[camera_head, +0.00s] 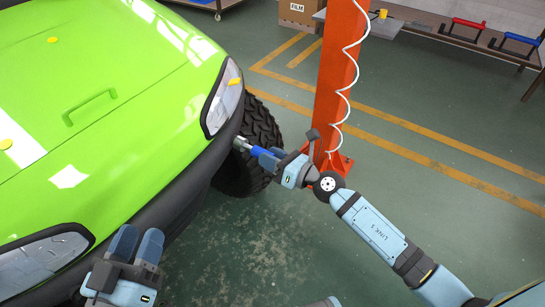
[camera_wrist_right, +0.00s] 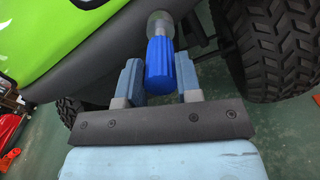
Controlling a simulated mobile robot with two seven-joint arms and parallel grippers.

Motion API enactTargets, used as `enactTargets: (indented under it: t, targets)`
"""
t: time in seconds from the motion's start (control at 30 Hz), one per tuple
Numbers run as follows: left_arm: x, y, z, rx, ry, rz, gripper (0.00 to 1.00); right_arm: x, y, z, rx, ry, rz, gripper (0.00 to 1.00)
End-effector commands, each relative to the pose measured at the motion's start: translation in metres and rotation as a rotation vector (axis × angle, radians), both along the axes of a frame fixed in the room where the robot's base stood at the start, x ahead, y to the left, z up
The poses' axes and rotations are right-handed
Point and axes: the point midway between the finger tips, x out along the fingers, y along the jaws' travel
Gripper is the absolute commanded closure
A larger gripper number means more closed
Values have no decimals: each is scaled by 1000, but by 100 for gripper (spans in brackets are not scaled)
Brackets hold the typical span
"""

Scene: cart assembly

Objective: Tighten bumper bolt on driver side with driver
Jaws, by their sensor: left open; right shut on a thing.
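The driver has a blue grip (camera_head: 259,152) and a silver head (camera_head: 241,143). My right gripper (camera_head: 275,160) is shut on its blue grip beside the front tyre. In the right wrist view the blue grip (camera_wrist_right: 160,65) lies between the two fingers of my right gripper (camera_wrist_right: 160,78), with the silver head pointing at the bumper. The bolt is not visible, perhaps hidden by the head. My left gripper (camera_head: 137,242) is open and empty, low by the bumper's other end.
The green hood (camera_head: 120,70) fills the upper left. A black tyre (camera_head: 262,130) is close behind my right gripper. An orange post (camera_head: 340,80) with a white coiled cable stands beyond it. Open floor lies in front.

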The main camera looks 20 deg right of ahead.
Motion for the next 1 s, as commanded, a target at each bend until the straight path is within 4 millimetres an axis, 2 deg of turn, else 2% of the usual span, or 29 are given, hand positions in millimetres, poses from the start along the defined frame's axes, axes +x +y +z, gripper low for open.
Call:
enactTargets:
  t: [0.27, 0.4, 0.47, 1.0]
  targets:
    - [0, 0, 2, 0, 0, 0, 57, 1, 1, 1, 1, -1, 0, 92]
    - [-3, 2, 9, -34, -71, 21, 57, 1, 0, 1, 106, 82, -1, 92]
    - [-2, 2, 9, -32, -67, 20, 57, 1, 0, 0, 101, 78, -1, 92]
    - [-2, 2, 3, -33, -66, 20, 57, -37, -30, 0, 99, 77, 0, 92]
